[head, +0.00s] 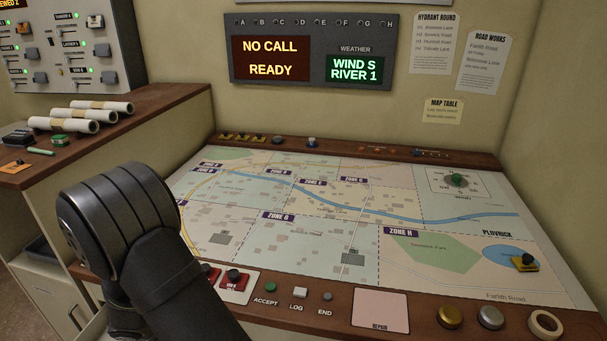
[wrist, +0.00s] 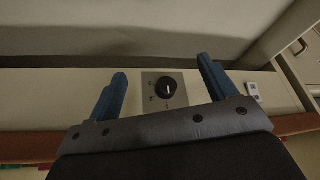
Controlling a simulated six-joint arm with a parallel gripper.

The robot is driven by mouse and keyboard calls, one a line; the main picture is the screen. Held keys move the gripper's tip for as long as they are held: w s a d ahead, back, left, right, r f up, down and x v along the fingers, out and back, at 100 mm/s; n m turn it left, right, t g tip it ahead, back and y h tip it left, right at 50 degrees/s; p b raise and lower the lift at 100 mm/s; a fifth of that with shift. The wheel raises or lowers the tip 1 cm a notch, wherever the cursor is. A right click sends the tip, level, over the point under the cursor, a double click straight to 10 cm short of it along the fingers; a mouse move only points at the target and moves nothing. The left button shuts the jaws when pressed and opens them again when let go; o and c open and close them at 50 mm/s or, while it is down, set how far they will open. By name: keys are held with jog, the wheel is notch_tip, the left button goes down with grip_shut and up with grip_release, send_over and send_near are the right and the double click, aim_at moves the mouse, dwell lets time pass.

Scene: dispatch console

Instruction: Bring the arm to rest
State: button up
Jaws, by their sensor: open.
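My arm (head: 130,240) shows in the head view at the lower left, bent, in front of the left part of the map table. Its gripper end is out of the head view's sight. In the wrist view my gripper (wrist: 161,85) has its two blue fingers wide apart, with nothing between them. Beyond the fingers is a black knob (wrist: 168,88) on a grey plate set in a pale panel. The knob appears apart from the fingers, though the exact distance cannot be told.
The map table (head: 400,275) has a wooden front ledge with ACCEPT (head: 271,287), LOG (head: 299,292) and END (head: 327,296) buttons. A black piece on a yellow base (head: 524,262) stands at the map's right. Rolled papers (head: 75,120) lie on the left counter. The wall display (head: 270,58) reads NO CALL, READY.

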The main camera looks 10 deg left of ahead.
notch_tip(320, 180, up, 24)
dwell(0.6)
